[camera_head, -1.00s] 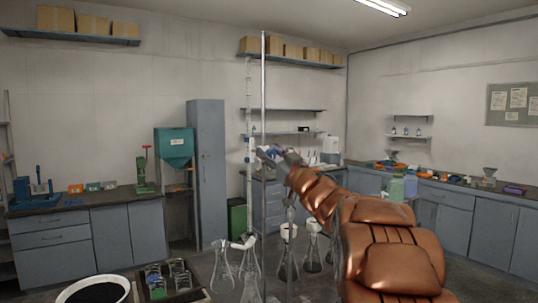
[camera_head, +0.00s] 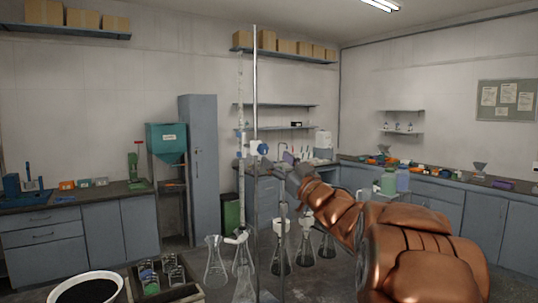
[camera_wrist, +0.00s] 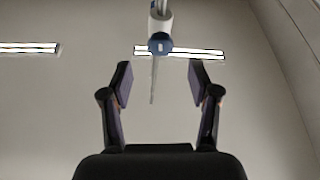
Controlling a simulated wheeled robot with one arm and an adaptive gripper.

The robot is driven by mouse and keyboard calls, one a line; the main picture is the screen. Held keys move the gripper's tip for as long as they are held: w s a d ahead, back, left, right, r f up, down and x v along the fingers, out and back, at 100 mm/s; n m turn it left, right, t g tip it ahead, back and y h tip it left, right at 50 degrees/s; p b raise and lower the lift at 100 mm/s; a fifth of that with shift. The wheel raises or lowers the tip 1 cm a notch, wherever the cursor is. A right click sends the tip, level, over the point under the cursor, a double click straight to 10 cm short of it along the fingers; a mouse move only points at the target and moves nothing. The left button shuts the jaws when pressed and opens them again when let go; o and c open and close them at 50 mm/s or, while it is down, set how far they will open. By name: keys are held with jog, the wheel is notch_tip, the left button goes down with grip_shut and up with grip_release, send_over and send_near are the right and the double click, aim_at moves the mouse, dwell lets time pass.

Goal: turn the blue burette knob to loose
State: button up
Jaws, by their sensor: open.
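The blue knob (camera_head: 263,149) sits on a white fitting beside the tall metal stand rod (camera_head: 255,90) in the head view. The thin clear burette (camera_head: 241,100) stands just left of the rod. My gripper (camera_head: 272,165) is open and empty, a little below and right of the knob. In the wrist view, the blue knob (camera_wrist: 159,43) shows beyond my open fingertips (camera_wrist: 160,80), centred between them and apart from both. A thin tapered tube hangs below the knob. The knob's exact turned position is too small to tell.
Glass flasks (camera_head: 215,262) stand below the burette, and several more hang or stand to the right. A dark tray (camera_head: 185,293) of small items and a white-rimmed bowl (camera_head: 118,288) are at the bottom left. Counters (camera_head: 80,235) line the walls behind.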

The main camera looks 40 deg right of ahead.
jog(key=shift+v, duration=2.25)
